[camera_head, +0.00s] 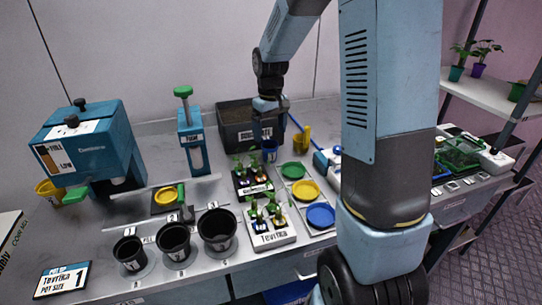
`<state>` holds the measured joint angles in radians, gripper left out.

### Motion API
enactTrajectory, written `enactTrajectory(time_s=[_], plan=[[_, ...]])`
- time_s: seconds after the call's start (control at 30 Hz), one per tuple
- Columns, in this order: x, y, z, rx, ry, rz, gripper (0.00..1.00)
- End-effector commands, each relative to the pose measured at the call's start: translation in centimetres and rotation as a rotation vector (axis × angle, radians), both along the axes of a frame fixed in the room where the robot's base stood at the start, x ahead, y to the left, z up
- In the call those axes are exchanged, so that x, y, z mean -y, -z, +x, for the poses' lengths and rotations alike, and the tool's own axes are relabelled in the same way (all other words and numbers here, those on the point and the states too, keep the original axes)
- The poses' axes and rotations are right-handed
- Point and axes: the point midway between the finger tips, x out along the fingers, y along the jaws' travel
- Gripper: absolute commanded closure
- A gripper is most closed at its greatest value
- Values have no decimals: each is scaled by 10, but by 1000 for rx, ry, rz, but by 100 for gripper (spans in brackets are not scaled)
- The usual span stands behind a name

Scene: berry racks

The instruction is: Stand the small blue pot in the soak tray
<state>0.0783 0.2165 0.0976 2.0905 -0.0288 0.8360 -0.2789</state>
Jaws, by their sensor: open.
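A small dark-blue pot (270,153) stands behind the seedling trays, in front of the dark soil bin. My gripper (269,136) points down right at the pot, its jaws open at or just above the rim. Whether the fingers touch the pot is too small to tell. No tray in view is clearly labelled as the soak tray. A pale tray (333,234) holds green, yellow and blue round dishes to the right of the seedlings. A tray with green contents (459,153) is at the far right, partly cut off by my arm.
A dark soil bin (233,139) stands close behind my gripper. Seedling trays, one labelled Tevrika (273,239), are in front. Several black pots (174,243) line the front edge. A yellow cup (302,140) is just right of the gripper. A blue machine (90,150) is at left.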

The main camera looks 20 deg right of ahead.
Motion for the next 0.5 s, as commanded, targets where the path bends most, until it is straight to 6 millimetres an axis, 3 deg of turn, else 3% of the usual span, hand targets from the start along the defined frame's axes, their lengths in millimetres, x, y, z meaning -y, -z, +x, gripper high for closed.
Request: enactTrajectory(time_s=[0.27, 0.5], plan=[[0, 18, 0, -1, 0, 1, 12], [0, 49, 5, -3, 0, 1, 12]])
